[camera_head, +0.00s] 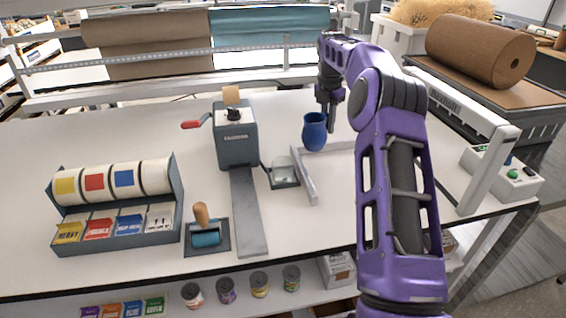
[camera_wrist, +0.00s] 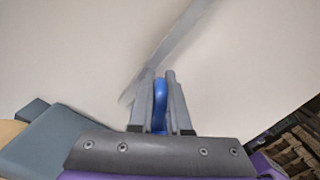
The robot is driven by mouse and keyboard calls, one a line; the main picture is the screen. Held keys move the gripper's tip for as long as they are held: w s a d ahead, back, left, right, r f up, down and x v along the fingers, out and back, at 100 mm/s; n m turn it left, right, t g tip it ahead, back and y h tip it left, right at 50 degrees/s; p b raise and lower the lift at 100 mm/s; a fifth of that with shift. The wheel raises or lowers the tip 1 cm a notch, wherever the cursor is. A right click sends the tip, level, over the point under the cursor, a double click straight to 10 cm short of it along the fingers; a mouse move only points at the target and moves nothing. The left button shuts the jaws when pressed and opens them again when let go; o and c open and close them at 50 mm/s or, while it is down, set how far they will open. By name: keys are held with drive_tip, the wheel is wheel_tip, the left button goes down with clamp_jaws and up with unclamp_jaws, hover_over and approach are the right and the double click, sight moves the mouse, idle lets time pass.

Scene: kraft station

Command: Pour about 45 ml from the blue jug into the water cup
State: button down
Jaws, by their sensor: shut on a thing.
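The blue jug (camera_head: 314,133) is near the middle of the white table in the head view, upright or nearly so. My gripper (camera_head: 331,115) is at its upper right side. In the wrist view, my gripper (camera_wrist: 160,90) is shut on the blue handle (camera_wrist: 160,105), which shows between the two fingers. I cannot tell whether the jug touches the table. A small clear vessel (camera_head: 284,170), possibly the water cup, is on a dark square tray to the lower left of the jug. Its contents are too small to make out.
A light grey angled rail (camera_head: 305,182) lies between the small tray and my arm. A grey box with a red crank (camera_head: 236,135) stands left of the jug. A rack of coloured rolls (camera_head: 113,205) and a blue roller (camera_head: 206,238) are further left. The table behind the jug looks clear.

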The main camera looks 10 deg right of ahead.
drive_tip(key=shift+w+d+f+y, duration=0.1)
drive_tip(key=shift+d+f+y, duration=0.1)
drive_tip(key=shift+y, duration=0.1)
drive_tip(key=shift+a, duration=0.1)
idle(2.0)
